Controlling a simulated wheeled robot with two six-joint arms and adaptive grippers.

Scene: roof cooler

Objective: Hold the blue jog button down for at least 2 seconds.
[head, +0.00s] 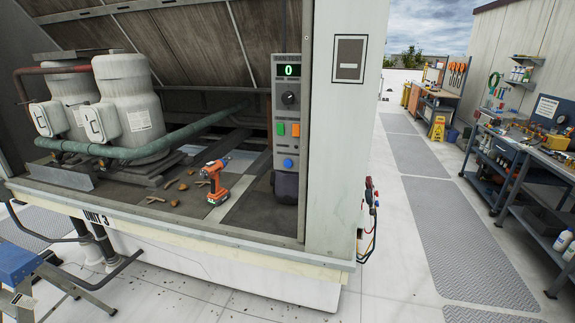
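The blue jog button (288,163) is the lowest round control on the grey fan test panel (289,110), near the centre of the head view. Above it on the panel are a green button (280,128), an orange-red button (296,130), a black knob (288,98) and a display (288,71) reading 0. Nothing touches the blue button. Neither of my grippers shows in the head view.
An orange drill (215,182) stands on the cooler's floor left of the panel, with brown scraps beside it. Two grey compressors (130,100) stand farther left. A blue stepladder (20,265) is at lower left. The walkway (440,220) on the right is clear.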

